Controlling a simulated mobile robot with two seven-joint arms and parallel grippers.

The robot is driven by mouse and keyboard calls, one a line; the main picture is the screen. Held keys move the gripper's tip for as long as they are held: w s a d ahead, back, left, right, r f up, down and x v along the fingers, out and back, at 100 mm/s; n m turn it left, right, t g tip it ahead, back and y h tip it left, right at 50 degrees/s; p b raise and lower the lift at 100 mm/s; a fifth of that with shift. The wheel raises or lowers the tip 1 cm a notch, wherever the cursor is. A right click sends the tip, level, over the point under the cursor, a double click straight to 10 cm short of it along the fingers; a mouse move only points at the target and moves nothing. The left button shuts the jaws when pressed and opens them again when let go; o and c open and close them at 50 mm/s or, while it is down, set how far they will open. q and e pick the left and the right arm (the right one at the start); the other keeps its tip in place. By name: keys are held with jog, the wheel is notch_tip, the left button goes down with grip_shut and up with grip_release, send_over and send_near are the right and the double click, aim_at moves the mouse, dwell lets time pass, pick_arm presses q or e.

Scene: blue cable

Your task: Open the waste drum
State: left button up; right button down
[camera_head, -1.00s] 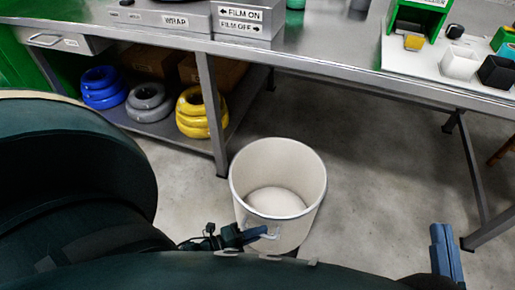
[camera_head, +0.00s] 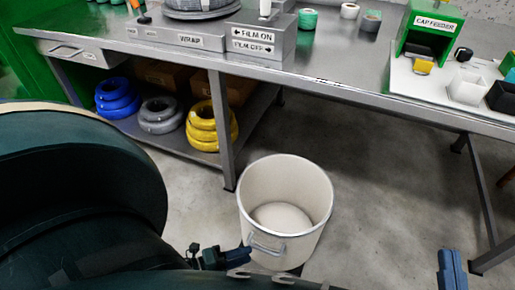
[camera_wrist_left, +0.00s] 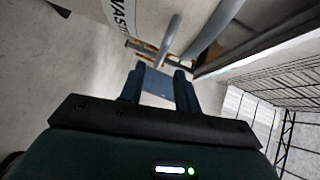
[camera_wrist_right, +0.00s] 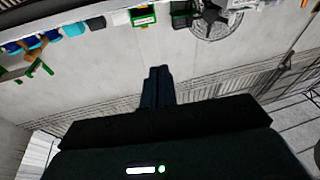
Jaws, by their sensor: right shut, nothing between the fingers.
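The waste drum (camera_head: 313,232) is a cream, round drum standing on the floor, seen from above in the head view. Its top is open and its pale inside shows; no lid is seen on it. A grey bar handle (camera_head: 266,247) sits on its near side. My left gripper (camera_head: 244,257) is just left of this handle. In the left wrist view its fingers (camera_wrist_left: 159,83) are spread, and the handle (camera_wrist_left: 170,40) is just past the fingertips, with part of a "WAST" label beside it. Contact cannot be told. My right gripper (camera_head: 452,268) is shut and empty, away from the drum.
A long steel workbench (camera_head: 330,85) stands behind the drum, with a leg (camera_head: 222,140) close to it. Its lower shelf holds blue, grey and yellow coils (camera_head: 203,125). A green cap feeder (camera_head: 428,32) is on top at right. The floor right of the drum is clear.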

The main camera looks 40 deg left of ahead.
pick_arm(q)
jog(key=v, duration=0.6)
jog(key=shift+s+p, duration=0.25)
jog(key=shift+p, duration=0.15)
pick_arm(e)
jog(key=shift+d+f, duration=0.2)
jog(key=shift+f, duration=0.35)
pick_arm(q)
jog(key=shift+a, duration=0.15)
pick_arm(e)
jog(key=shift+r, duration=0.15)
